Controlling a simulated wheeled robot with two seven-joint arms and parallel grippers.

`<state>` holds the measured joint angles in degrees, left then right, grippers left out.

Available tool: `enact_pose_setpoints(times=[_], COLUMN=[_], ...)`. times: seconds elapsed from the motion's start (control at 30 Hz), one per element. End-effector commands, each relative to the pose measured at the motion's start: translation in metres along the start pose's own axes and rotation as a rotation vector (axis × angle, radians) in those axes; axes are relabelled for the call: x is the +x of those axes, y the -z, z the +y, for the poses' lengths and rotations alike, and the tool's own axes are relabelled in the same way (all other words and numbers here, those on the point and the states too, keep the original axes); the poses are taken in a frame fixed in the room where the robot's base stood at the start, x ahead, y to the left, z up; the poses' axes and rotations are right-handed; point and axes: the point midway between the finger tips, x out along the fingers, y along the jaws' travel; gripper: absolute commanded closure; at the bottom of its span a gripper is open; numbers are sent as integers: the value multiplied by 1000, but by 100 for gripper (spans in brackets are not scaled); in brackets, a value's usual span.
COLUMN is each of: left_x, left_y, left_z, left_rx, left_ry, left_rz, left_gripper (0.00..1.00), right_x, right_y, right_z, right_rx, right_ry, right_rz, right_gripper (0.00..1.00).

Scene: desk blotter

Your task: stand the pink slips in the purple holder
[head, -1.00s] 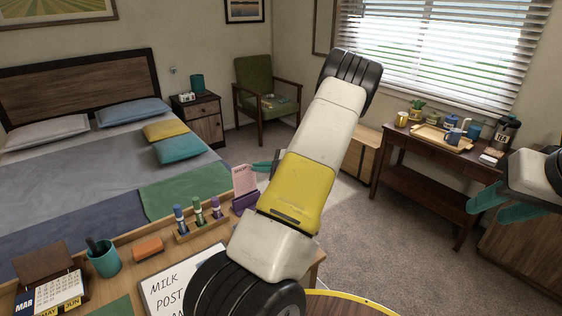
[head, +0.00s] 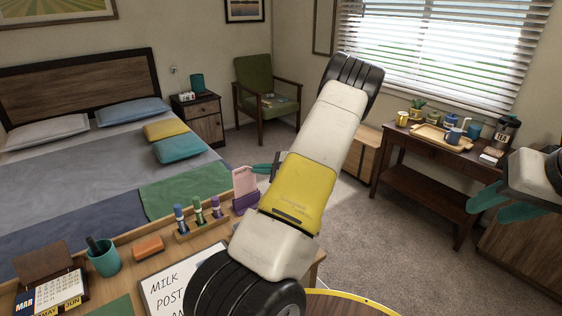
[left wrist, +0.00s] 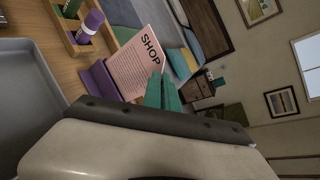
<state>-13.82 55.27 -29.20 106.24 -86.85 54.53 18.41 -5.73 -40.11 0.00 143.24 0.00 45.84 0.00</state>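A pink slip (head: 244,181) with "SHOP" printed on it stands in or right at the purple holder (head: 243,203) at the desk's far right corner. In the left wrist view the slip (left wrist: 141,62) is upright and its lower edge meets the purple holder (left wrist: 101,82). My left gripper (head: 263,168) is at the slip's right edge. Its teal fingers (left wrist: 163,91) are close together and appear shut on that edge. My left arm hides part of the desk. My right gripper (head: 502,203) is open and empty at the right, away from the desk. I make out no second slip.
A wooden rack of markers (head: 198,222) stands just left of the holder. An orange eraser (head: 148,247), a teal pen cup (head: 104,259), a calendar (head: 50,292) and a whiteboard (head: 170,290) are on the desk. The bed lies behind it.

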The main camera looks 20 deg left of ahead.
Motion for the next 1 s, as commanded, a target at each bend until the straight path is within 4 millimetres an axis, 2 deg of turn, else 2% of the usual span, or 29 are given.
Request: enact_pose_setpoints(times=[1.0], left_x=[14], left_y=[29], left_z=[26], left_rx=[1], left_ry=[0], left_rz=[0], left_gripper=[100], right_x=[0], right_y=[0], right_z=[0], right_rx=[0], right_ry=[0], right_rz=[0], right_gripper=[64])
